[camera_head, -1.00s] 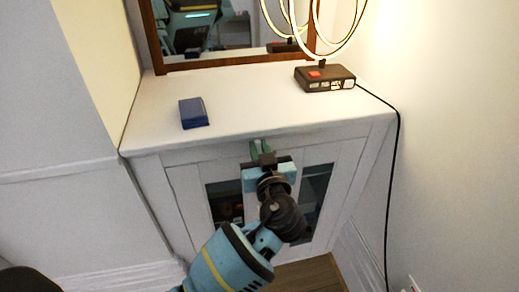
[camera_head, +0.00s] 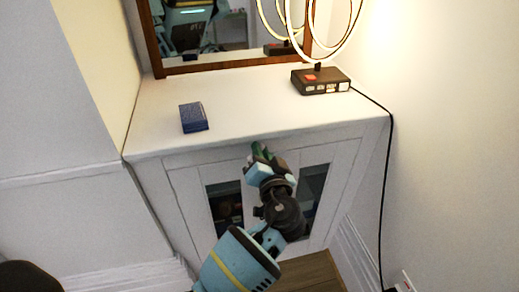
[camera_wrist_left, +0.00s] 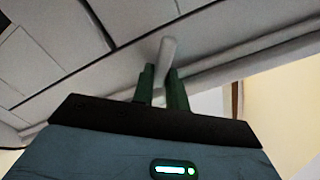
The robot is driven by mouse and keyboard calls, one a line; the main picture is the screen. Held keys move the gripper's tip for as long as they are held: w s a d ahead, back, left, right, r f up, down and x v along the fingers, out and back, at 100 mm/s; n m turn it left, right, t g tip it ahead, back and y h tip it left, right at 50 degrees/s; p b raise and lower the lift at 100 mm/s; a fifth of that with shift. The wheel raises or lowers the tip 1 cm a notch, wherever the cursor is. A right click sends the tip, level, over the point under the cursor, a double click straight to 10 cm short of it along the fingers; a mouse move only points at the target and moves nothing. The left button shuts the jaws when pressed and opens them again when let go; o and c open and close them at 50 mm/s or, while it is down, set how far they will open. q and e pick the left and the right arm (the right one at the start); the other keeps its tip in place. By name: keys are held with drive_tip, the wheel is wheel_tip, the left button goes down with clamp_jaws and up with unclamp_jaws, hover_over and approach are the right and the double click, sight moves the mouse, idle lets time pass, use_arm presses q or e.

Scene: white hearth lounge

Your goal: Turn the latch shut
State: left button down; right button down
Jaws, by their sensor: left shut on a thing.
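The latch (camera_wrist_left: 168,52) shows in the left wrist view as a pale, rounded bar between my green fingertips. It sits against the white cabinet front, near the top edge. My left gripper (camera_wrist_left: 163,88) is shut on it. In the head view, my left gripper (camera_head: 260,150) is at the top middle of the cabinet front (camera_head: 180,178), tilted, and its fingers and body mostly hide the latch. Dark glass panes (camera_head: 226,205) show on both sides of my arm. My right gripper is not in view.
A dark blue box (camera_head: 193,117) lies on the cabinet top (camera_head: 240,100). A lamp with glowing rings on a dark base (camera_head: 320,80) stands at the right back, its cable (camera_head: 388,190) hanging beside the cabinet. A wood-framed mirror (camera_head: 215,35) stands behind.

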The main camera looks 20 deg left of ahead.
use_arm(q)
drive_tip(key=shift+w+d+f+m+p, duration=0.15)
drive_tip(key=shift+m+p, duration=0.55)
drive_tip(key=shift+m, duration=1)
drive_tip(key=shift+s+f+m+p, duration=0.1)
drive_tip(key=shift+f+m+p, duration=0.15)
drive_tip(key=shift+m+p, duration=0.95)
drive_tip(key=shift+w+d+f+m+p, duration=0.1)
drive_tip(key=shift+f+m+p, duration=0.1)
drive_tip(key=shift+m, duration=2)
drive_tip(key=c, duration=1.4)
unclamp_jaws()
drive_tip(key=v, duration=0.7)
drive_tip(key=shift+s+d, duration=0.25)
drive_tip(key=shift+s, duration=0.1)
